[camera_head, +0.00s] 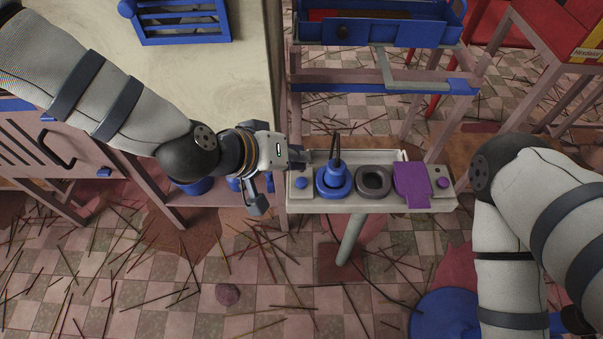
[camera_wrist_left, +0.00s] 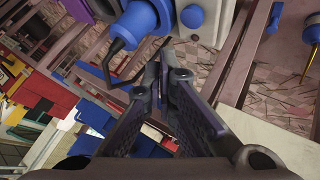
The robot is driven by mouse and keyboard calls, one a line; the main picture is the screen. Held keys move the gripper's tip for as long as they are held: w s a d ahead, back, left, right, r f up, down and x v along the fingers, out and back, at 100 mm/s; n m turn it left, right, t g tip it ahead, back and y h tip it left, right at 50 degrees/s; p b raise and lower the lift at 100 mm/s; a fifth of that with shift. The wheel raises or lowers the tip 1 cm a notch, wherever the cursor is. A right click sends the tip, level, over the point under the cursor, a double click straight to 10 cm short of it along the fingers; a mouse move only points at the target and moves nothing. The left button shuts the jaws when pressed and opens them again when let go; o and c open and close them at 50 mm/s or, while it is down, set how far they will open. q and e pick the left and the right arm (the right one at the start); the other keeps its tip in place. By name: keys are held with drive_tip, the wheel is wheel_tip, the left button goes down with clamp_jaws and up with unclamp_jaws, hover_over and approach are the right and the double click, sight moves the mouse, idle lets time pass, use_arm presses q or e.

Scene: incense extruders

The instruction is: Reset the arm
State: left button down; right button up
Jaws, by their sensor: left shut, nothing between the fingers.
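My left arm comes in from the left. Its gripper (camera_head: 302,156) is at the left end of the pale panel (camera_head: 370,205) on a post. In the left wrist view the two dark fingers (camera_wrist_left: 166,78) come together at the tips with nothing held. A blue round part with dark prongs (camera_head: 333,180) stands on the panel just right of the gripper. It also shows in the left wrist view (camera_wrist_left: 138,20), beyond the fingertips. My right arm comes in from the right; its gripper is not in the frames.
A grey ring (camera_head: 373,181), a purple part (camera_head: 412,184) and small knobs sit along the panel. A cream-topped table (camera_head: 180,75) stands at left, with a blue rack (camera_head: 185,22). A blue tray (camera_head: 380,33) is behind the panel. Thin sticks litter the tiled floor (camera_head: 190,300).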

use_arm(q)
wheel_tip(320, 180, up, 2)
drive_tip(key=shift+r+p, duration=0.15)
drive_tip(key=shift+p, duration=0.5)
use_arm(e)
drive_tip(key=shift+v, duration=1.05)
use_arm(q)
drive_tip(key=s+a+f+g+y+p, duration=0.25)
drive_tip(key=s+a+f, duration=0.2)
drive_tip(key=s, duration=0.55)
drive_tip(key=s+a+f+g+y+p, duration=0.1)
drive_tip(key=s+a+f+g+p, duration=0.25)
drive_tip(key=s, duration=0.65)
drive_tip(key=s+a+r+g+y+p, duration=0.1)
drive_tip(key=s+a, duration=0.5)
drive_tip(key=s, duration=0.3)
drive_tip(key=s+a+r+n+g+y+p, duration=0.1)
drive_tip(key=s+a+y+p, duration=0.1)
drive_tip(key=s+a, duration=0.5)
drive_tip(key=s, duration=0.3)
drive_tip(key=shift+s+a+r+g, duration=0.25)
drive_tip(key=shift+s+a+g, duration=0.05)
use_arm(e)
drive_tip(key=w+r+t, duration=0.3)
drive_tip(key=w+r, duration=0.5)
drive_tip(key=r, duration=0.2)
drive_tip(key=shift+w+t, duration=0.3)
